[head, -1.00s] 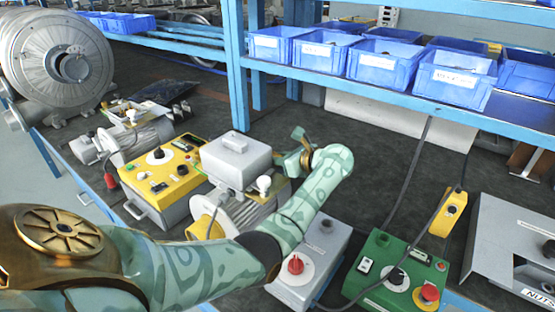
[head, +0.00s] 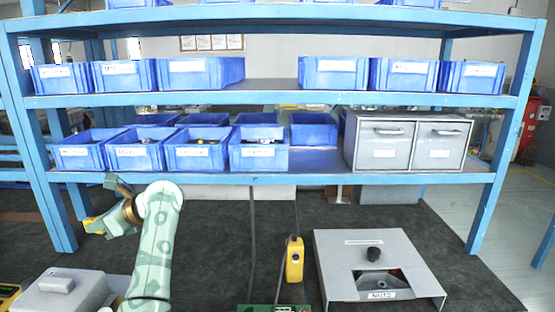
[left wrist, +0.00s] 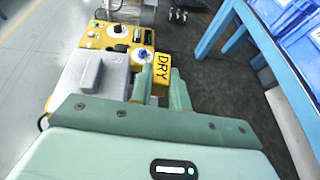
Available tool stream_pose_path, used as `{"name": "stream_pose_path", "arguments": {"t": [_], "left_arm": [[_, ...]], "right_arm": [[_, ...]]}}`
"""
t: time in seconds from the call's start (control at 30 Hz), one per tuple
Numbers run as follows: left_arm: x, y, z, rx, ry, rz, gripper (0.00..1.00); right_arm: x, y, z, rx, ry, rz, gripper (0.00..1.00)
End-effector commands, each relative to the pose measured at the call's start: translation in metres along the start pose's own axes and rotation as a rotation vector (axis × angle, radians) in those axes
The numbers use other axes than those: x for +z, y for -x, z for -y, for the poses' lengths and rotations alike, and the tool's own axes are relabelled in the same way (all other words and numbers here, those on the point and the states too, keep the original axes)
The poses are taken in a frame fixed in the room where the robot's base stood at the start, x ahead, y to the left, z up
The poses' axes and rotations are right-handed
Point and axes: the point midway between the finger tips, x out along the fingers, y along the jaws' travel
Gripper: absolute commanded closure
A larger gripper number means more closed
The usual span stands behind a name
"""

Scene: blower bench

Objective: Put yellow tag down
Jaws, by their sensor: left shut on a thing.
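The yellow tag (left wrist: 159,82), lettered "DRY", is between the two fingers of my left gripper (left wrist: 162,88) in the left wrist view. The gripper is shut on it. In the head view my left gripper (head: 108,210) is at the left, in front of the lower shelf of blue bins, and a small yellow part of the tag (head: 91,227) shows beside the fingers. The rest of the tag is hidden there. I cannot tell how high it is above the dark bench top. My right gripper is not in view.
A grey box (head: 62,290) sits at the lower left, near my forearm. A yellow hanging pendant (head: 294,260) and a grey sloped housing (head: 375,265) stand right of my arm. Blue bins (head: 200,150) line the shelf.

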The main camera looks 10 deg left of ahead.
Motion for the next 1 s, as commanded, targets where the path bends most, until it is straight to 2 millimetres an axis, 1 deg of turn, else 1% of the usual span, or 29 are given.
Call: {"name": "stream_pose_path", "arguments": {"t": [0.03,0.07,0.1,0.17,0.27,0.37,0.47,0.5,0.57,0.6,0.7,0.8,0.83,0.9,1.0], "left_arm": [[0.002,0.001,-0.001,-0.028,-0.012,0.001,1.0],[-0.003,0.0,0.001,-0.057,-0.027,0.004,1.0],[-0.004,0.003,0.004,-0.101,-0.042,0.004,1.0],[0.002,0.012,0.009,-0.179,-0.07,0.004,1.0],[0.009,0.034,0.016,-0.331,-0.131,0.005,1.0],[0.011,0.063,0.02,-0.519,-0.21,0.006,1.0],[0.008,0.105,0.019,-0.75,-0.302,0.004,1.0],[0.005,0.124,0.016,-0.85,-0.342,0.003,1.0],[-0.001,0.156,0.007,-1.002,-0.404,0.002,1.0],[-0.005,0.176,-0.001,-1.095,-0.444,0.003,1.0],[-0.018,0.216,-0.025,-1.275,-0.523,0.003,1.0],[-0.031,0.242,-0.047,-1.386,-0.575,0.002,1.0],[-0.035,0.247,-0.053,-1.409,-0.585,0.003,1.0],[-0.046,0.255,-0.065,-1.447,-0.602,0.0,1.0],[-0.062,0.255,-0.073,-1.461,-0.61,-0.004,1.0]], "right_arm": [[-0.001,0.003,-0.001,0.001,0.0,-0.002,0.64],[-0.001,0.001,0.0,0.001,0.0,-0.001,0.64],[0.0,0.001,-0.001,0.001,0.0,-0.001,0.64],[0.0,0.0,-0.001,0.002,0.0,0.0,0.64],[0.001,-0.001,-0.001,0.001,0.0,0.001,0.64],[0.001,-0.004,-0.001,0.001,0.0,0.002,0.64],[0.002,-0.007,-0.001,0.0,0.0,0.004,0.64],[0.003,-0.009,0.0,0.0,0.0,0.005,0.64],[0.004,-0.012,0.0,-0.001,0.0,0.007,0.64],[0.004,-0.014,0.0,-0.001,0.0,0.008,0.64],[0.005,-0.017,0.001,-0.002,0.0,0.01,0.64],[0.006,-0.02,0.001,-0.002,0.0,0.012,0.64],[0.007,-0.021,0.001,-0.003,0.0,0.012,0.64],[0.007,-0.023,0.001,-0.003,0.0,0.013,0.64],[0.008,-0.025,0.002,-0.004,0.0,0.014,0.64]]}}
